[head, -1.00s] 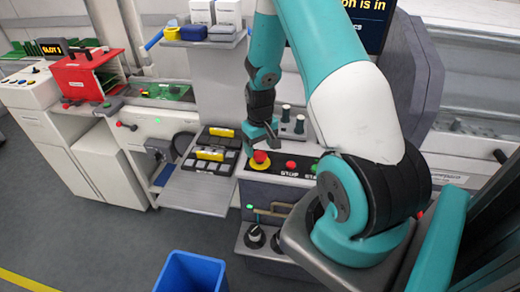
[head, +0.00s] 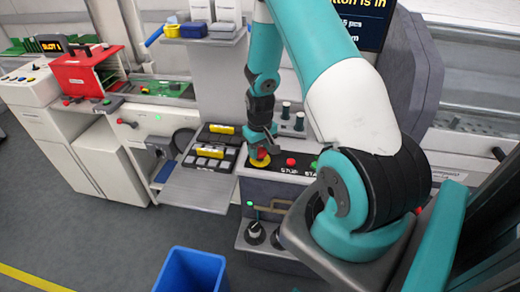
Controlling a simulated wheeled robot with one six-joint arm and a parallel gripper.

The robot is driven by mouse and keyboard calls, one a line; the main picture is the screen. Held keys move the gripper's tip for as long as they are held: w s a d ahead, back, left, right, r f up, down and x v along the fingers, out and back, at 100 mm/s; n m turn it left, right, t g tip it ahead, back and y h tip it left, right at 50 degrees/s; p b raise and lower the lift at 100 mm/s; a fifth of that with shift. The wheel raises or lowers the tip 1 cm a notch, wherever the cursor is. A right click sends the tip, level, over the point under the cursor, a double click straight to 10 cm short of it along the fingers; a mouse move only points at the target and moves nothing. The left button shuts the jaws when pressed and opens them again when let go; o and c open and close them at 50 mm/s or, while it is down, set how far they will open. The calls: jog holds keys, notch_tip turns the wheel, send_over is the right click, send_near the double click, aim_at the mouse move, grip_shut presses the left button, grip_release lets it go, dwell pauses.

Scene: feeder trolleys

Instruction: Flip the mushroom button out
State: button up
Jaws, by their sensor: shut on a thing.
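The mushroom button (head: 260,161) sits at the left end of a dark control panel (head: 274,171) on the machine's front ledge. Its yellow base shows, and its red cap is mostly hidden by my gripper (head: 262,152). My gripper comes down from above and is shut on the button's cap. The fingers are small in this view, and their exact contact is partly hidden. A red button (head: 291,162), near the STOP lettering, sits just right of the mushroom button.
Dark knobs on posts (head: 299,121) stand close behind the panel. A shelf with dark and yellow trays (head: 192,189) lies to the left. A handle (head: 265,209) and black dials are below. A blue bin (head: 190,272) stands on the floor in front.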

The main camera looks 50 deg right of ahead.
aim_at(260, 150)
jog(key=shift+r, duration=0.6)
jog(key=o, duration=1.3)
notch_tip(260, 150, up, 17)
jog(key=b, duration=0.3)
jog(key=shift+r, duration=0.2)
